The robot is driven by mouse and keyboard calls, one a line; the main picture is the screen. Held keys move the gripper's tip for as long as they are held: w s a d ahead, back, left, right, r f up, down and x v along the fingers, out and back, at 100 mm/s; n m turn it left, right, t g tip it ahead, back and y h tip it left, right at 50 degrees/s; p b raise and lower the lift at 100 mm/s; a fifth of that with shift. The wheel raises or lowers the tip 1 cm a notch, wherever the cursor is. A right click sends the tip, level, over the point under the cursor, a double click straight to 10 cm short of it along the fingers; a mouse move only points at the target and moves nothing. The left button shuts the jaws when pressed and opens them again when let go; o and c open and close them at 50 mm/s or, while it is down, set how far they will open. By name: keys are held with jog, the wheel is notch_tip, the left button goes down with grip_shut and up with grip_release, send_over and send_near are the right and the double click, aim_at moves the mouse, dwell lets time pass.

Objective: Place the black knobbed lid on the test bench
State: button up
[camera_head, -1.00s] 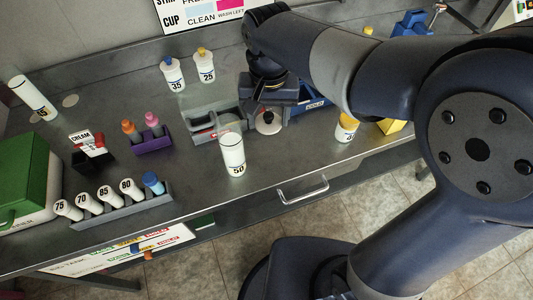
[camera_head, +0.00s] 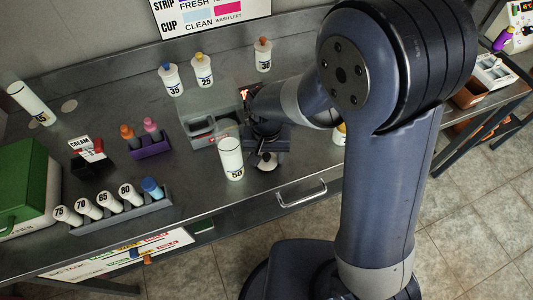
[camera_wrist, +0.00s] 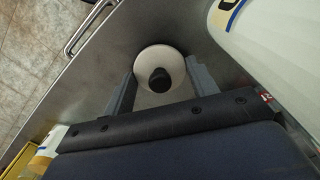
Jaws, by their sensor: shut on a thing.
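The black knobbed lid (camera_head: 266,161) is a pale round disc with a black knob, near the front edge of the steel test bench (camera_head: 205,188). In the wrist view the lid (camera_wrist: 174,60) sits between my two grey fingers, knob toward the camera. My gripper (camera_head: 267,152) is shut on the lid; its fingers also show in the wrist view (camera_wrist: 162,84). I cannot tell whether the lid touches the bench top or hangs just above it.
A tall white cylinder marked 50 (camera_head: 230,158) stands close left of my gripper. Behind it is a grey tray (camera_head: 203,138). A numbered-tube rack (camera_head: 120,207), purple holder (camera_head: 150,148) and green box (camera_head: 22,185) stand left. A drawer handle (camera_head: 302,193) juts from the front.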

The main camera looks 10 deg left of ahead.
aim_at(266, 155)
jog(key=shift+f, duration=0.25)
jog(key=o, duration=1)
jog(key=shift+r, duration=0.1)
jog(key=shift+c, duration=0.2)
notch_tip(266, 155, up, 12)
jog(key=shift+r+b, duration=0.15)
jog(key=shift+b, duration=0.2)
